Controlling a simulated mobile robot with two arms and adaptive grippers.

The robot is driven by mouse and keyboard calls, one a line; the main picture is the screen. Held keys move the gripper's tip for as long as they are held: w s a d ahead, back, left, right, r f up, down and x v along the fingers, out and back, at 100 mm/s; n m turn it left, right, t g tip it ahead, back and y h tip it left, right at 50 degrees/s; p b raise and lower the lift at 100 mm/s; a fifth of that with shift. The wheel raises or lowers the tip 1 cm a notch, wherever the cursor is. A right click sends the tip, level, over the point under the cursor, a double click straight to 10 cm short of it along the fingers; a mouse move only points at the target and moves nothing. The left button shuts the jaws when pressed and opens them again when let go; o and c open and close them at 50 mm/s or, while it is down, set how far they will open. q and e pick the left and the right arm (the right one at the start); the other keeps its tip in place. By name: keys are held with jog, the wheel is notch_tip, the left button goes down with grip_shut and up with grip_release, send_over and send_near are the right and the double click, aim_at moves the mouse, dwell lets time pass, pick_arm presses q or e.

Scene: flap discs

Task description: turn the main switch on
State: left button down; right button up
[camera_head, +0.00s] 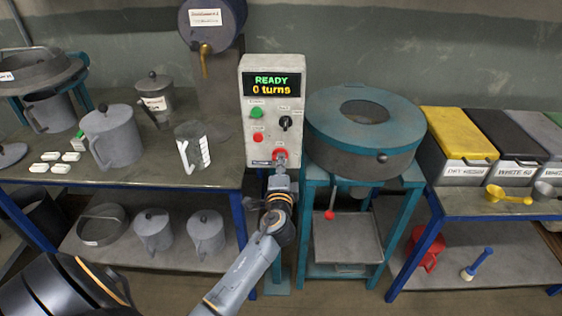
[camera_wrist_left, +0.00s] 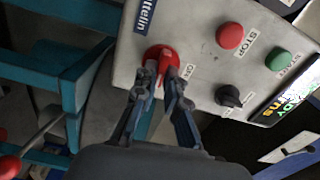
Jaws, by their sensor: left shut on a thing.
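The control box (camera_head: 270,92) stands upright, and its lit display (camera_head: 272,85) reads "READY 0 turns". The main switch (camera_head: 279,155) is a red knob low on its front. It also shows in the left wrist view (camera_wrist_left: 158,52), with an "ON" label (camera_wrist_left: 187,71) beside it. My left gripper (camera_head: 279,167) is at the switch, and its fingers (camera_wrist_left: 162,82) are shut on the red knob, hiding part of it. My right gripper is not in view.
Above the switch are a green button (camera_head: 256,113), a red button (camera_head: 258,138) and a black selector (camera_head: 286,123). A round teal-rimmed machine (camera_head: 395,150) stands close to the right. A bench (camera_head: 215,178) with jugs is on the left.

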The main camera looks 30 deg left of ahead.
pick_arm(q)
jog(key=shift+m, duration=0.5)
jog(key=c, duration=1.4)
grip_release()
jog(key=shift+s, duration=0.1)
jog(key=v, duration=1.1)
jog(key=shift+s+d, duration=0.2)
jog(key=shift+s, duration=0.15)
jog(key=shift+f, duration=0.1)
